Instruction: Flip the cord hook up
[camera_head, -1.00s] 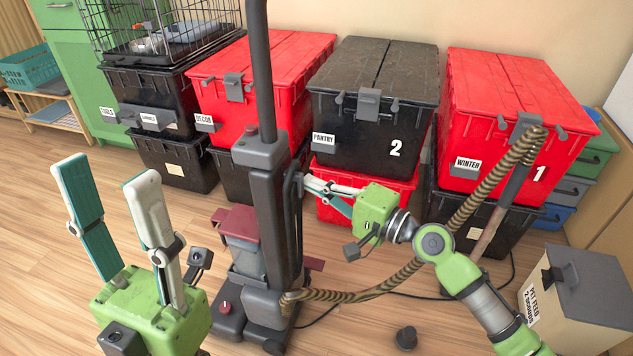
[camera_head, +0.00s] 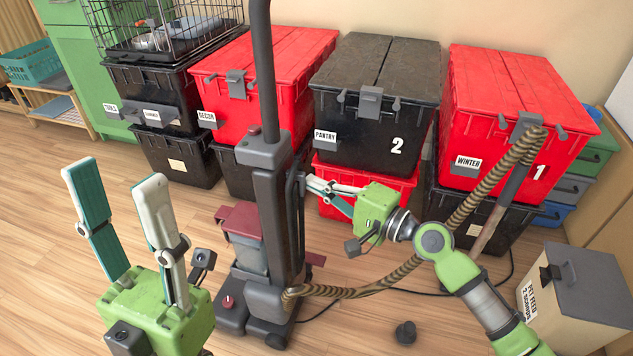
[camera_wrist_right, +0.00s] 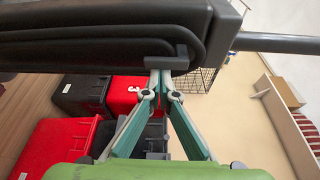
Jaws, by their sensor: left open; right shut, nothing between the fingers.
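The dark upright vacuum cleaner (camera_head: 274,205) stands on the floor in the middle of the head view. In the right wrist view its body (camera_wrist_right: 100,35) spans the top, with black cord loops (camera_wrist_right: 130,48) along it. A grey cord hook (camera_wrist_right: 166,62) sits at the body's lower edge in that view. My right gripper (camera_head: 306,182) is shut and empty beside the vacuum. In the right wrist view its fingertips (camera_wrist_right: 161,76) are right at the hook; contact cannot be told. My left gripper (camera_head: 115,172) is open and empty, left of the vacuum.
Red and black totes (camera_head: 375,85) are stacked along the wall behind. A ribbed hose (camera_head: 400,275) runs from the vacuum under my right arm. A pet feed bin (camera_head: 575,290) stands at the right. A small black object (camera_head: 405,333) lies on the floor.

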